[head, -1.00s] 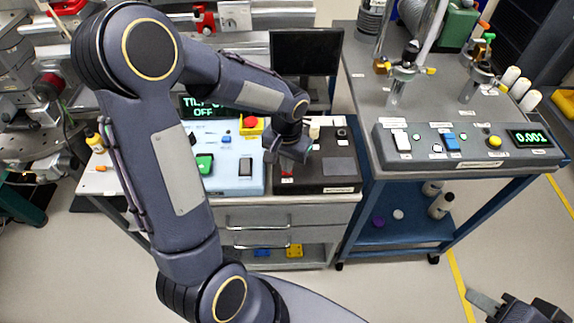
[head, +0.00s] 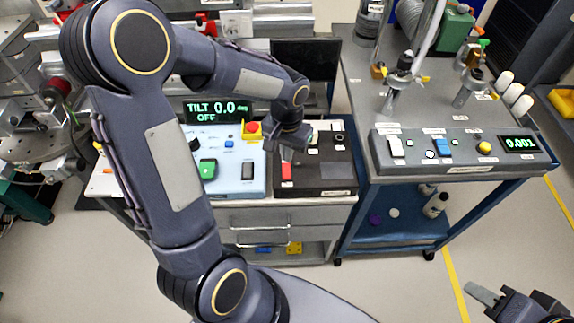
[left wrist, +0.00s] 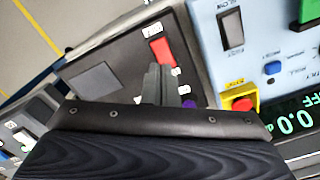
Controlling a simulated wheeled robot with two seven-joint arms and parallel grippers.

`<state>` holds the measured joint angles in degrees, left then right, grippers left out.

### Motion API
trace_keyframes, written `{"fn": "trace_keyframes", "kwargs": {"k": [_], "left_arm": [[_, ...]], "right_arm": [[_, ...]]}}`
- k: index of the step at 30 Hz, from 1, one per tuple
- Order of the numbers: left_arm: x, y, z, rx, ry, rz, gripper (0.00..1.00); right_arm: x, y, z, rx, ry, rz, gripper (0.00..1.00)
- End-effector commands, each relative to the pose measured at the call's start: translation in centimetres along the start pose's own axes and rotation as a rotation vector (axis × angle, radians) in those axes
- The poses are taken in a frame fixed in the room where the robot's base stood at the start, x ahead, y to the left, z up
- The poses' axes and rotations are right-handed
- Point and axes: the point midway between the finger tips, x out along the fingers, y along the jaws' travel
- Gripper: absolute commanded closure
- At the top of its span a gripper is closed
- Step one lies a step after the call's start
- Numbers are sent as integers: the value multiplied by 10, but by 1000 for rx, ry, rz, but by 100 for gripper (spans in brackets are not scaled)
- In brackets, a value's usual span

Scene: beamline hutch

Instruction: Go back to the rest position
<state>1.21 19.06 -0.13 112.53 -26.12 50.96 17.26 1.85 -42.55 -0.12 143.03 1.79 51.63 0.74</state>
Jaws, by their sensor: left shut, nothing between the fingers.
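My left gripper (head: 287,154) is shut and empty above the black control box (head: 330,180) on the grey cabinet. The red rocker switch (head: 286,172) on that box lies just below the fingertips. In the left wrist view the shut fingers (left wrist: 160,84) point at the box beside the red switch (left wrist: 162,50); a gap seems to lie between them, but I cannot tell its size. My right gripper (head: 484,294) shows only in part at the bottom right, over the floor; its jaw opening is unclear.
The light blue panel (head: 228,172) with a TILT 0.0 OFF display (head: 217,110) stands left of the black box. A dark monitor (head: 305,62) stands behind. To the right is a blue-framed cart (head: 365,195) with a control panel reading 0.001 (head: 519,144). Open floor lies in front.

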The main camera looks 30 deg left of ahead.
Motion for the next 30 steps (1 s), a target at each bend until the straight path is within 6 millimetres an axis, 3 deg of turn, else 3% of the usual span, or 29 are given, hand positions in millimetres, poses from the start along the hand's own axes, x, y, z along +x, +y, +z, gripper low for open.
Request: {"fn": "trace_keyframes", "kwargs": {"k": [16,20,23,30], "left_arm": [[-2,0,0,0,0,0,100],[-15,-2,8,-12,24,17,100],[-38,-2,26,-36,71,57,100],[-94,7,98,-93,247,206,100]], "right_arm": [[-1,-1,-1,0,0,0,64],[-1,-1,-1,0,0,0,64],[-1,-1,-1,0,0,0,64],[-1,-1,-1,0,0,0,64]]}}
